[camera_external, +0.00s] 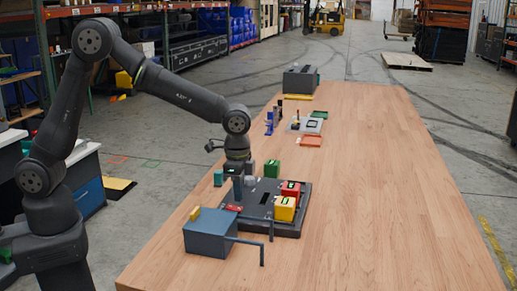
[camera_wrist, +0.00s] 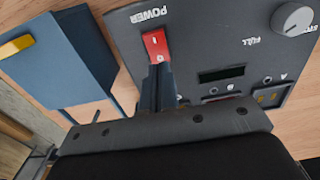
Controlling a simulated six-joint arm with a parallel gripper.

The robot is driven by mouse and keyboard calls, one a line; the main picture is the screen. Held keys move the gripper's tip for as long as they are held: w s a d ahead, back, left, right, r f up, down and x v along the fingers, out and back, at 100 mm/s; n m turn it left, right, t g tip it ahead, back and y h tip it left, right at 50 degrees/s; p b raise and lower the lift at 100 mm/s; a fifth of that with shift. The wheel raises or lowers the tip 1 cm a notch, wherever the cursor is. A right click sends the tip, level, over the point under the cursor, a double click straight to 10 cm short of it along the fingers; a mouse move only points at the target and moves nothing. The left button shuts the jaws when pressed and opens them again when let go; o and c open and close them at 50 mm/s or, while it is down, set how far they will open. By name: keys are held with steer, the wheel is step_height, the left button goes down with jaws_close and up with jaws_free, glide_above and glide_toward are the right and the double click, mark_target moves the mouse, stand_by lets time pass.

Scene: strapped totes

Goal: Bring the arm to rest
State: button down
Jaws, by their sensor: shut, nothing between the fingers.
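My gripper (camera_external: 238,196) points down over the left part of a dark control panel (camera_external: 262,224) on the wooden table. Its fingers are closed together with nothing between them. In the wrist view the fingertips (camera_wrist: 157,70) end right at the lower edge of a red rocker switch (camera_wrist: 155,46) marked POWER. I cannot tell whether they touch it. The red switch also shows in the external view (camera_external: 233,208). My arm is bent, reaching out over the table from the left.
A yellow tote (camera_external: 284,209) and a red tote (camera_external: 291,188) sit on the panel's right side, near a grey dial (camera_wrist: 293,18). A blue-grey box (camera_external: 208,237) with a rod stands in front. The table's right side is clear.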

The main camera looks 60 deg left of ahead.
step_height(320, 180, down, 2)
steer(key=shift+f, duration=0.25)
steer(key=shift+r, duration=0.1)
steer(key=shift+r, duration=0.1)
steer(key=s+a+r, duration=0.1)
steer(key=r, duration=0.9)
steer(key=s+a+r+t+h, duration=0.1)
steer(key=s+a+r, duration=0.1)
steer(key=r, duration=0.9)
stand_by(0.4)
